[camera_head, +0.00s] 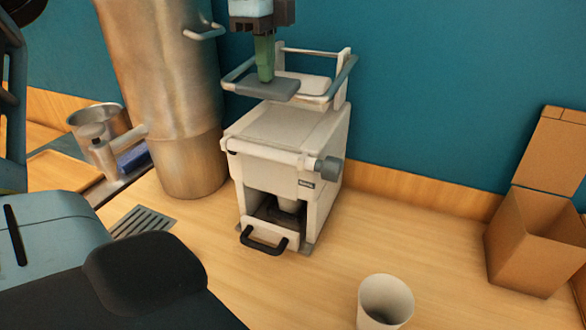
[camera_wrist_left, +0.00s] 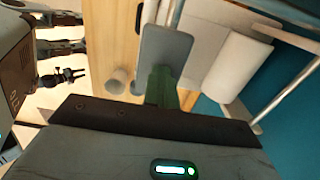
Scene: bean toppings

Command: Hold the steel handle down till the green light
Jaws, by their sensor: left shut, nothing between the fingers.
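A white machine (camera_head: 285,150) stands on the counter against the teal wall. Above its top is a handle frame of steel bars (camera_head: 341,80) with a flat grey pad (camera_head: 282,92); the pad also shows in the left wrist view (camera_wrist_left: 165,52). My left gripper (camera_head: 265,78) is over the pad, pointing down, with green fingers shut and empty. Its tip appears to touch the pad; exact contact is hard to tell. The fingers also show in the left wrist view (camera_wrist_left: 162,85). I see no lit green light on the machine's visible faces. My right gripper does not show clearly.
A tall steel cylinder (camera_head: 165,90) stands close left of the machine. A steel pot (camera_head: 98,122) is farther left. A white cup (camera_head: 385,302) stands in front and an open cardboard box (camera_head: 530,243) is at right. The counter between machine and box is clear.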

